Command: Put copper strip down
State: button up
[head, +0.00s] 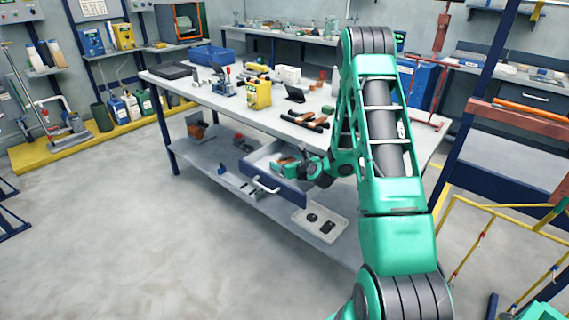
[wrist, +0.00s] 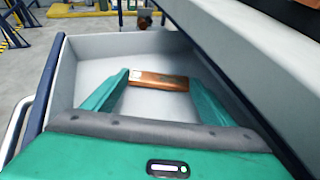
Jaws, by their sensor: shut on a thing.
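The workbench (head: 215,100) carries a yellow box (head: 257,94), a blue bin (head: 211,55) and several tools. Its overhang (wrist: 255,50) lies close on the right in the wrist view. A grey tray (head: 321,223) sits on the lower shelf. Floor at left is clear.

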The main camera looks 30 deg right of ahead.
jog(key=shift+w+a+f, duration=0.1)
jog(key=shift+a+f, duration=0.1)
jog(key=shift+a, duration=0.05)
jog(key=shift+f, duration=0.1)
jog(key=shift+f, duration=0.4)
jog(key=o, duration=1.3)
jog(key=shift+s+a, duration=0.25)
jog(key=shift+s, duration=0.05)
jog(key=shift+w+d+r, duration=0.1)
jog(key=shift+r, duration=0.3)
jog(key=v, duration=1.1)
jog(key=shift+s+d+r, duration=0.15)
jog(key=shift+s+r, duration=0.1)
jog(key=shift+r, duration=0.25)
